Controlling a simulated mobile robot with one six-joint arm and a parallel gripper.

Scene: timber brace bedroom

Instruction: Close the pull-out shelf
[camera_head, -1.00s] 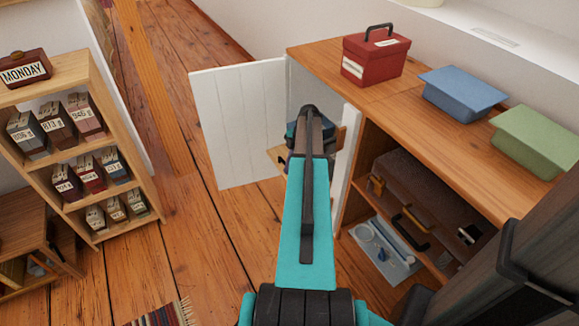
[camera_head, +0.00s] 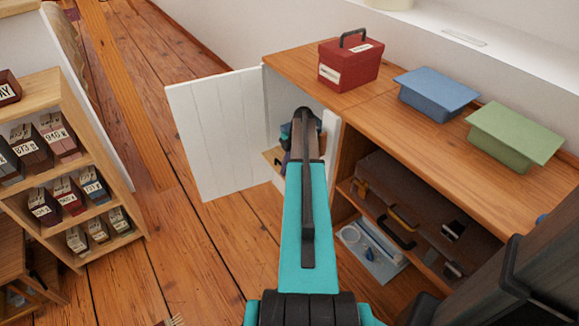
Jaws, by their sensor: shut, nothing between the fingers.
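The pull-out shelf (camera_head: 272,157) shows as a small piece of light wood low in the left bay of the long wooden cabinet (camera_head: 350,95). Its white door (camera_head: 215,135) stands wide open to the left. My teal and black arm reaches from the bottom of the view up to this bay and covers most of the shelf. My gripper is hidden behind the arm's far end, so I cannot tell whether it touches the shelf. A small dark blue form shows beside the arm's end; I cannot tell what it is.
A red box (camera_head: 350,66), a blue container (camera_head: 436,93) and a green container (camera_head: 513,134) stand on the cabinet top. A brown case (camera_head: 420,200) lies in the open right bay. A bookcase (camera_head: 65,185) stands at left. Wooden floor (camera_head: 190,235) lies clear between them.

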